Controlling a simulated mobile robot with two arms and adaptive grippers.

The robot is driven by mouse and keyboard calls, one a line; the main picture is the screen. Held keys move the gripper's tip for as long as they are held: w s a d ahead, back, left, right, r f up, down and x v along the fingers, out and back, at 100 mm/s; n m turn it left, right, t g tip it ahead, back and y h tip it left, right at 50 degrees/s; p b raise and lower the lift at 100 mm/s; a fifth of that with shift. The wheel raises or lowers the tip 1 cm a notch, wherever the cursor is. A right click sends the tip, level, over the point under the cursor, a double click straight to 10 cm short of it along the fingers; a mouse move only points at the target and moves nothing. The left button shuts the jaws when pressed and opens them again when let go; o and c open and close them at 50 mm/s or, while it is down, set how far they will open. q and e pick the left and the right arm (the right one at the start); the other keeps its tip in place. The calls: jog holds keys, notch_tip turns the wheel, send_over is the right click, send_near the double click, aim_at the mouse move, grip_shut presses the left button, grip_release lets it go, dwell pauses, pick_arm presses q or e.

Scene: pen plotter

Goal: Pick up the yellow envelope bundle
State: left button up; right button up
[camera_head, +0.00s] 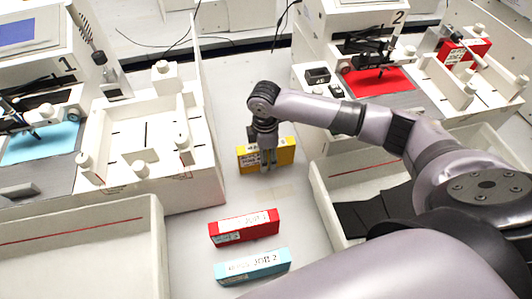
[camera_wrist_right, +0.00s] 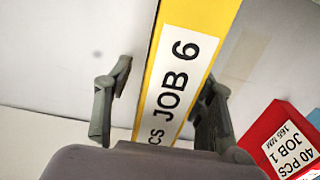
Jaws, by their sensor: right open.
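The yellow envelope bundle (camera_head: 283,154) stands on the grey surface between the two plotter stations. Its white label reads JOB 6 in the right wrist view (camera_wrist_right: 205,22). My right gripper (camera_head: 266,166) points down at the bundle and hides part of its front in the head view. In the right wrist view the fingers of the gripper (camera_wrist_right: 168,78) are open, one on each side of the bundle. A gap shows on the left side; I cannot tell whether the right finger touches it. My left gripper is not in view.
A red bundle (camera_head: 244,229) and a light blue bundle (camera_head: 252,267) stand nearer on the same surface. Plotter station 1 with a white tray (camera_head: 208,161) is left, station 2 right. White bins (camera_head: 155,235) (camera_head: 322,196) flank the front. Cables lie at the back.

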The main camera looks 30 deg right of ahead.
jog(key=shift+f, duration=0.75)
jog(key=shift+c, duration=0.4)
grip_shut()
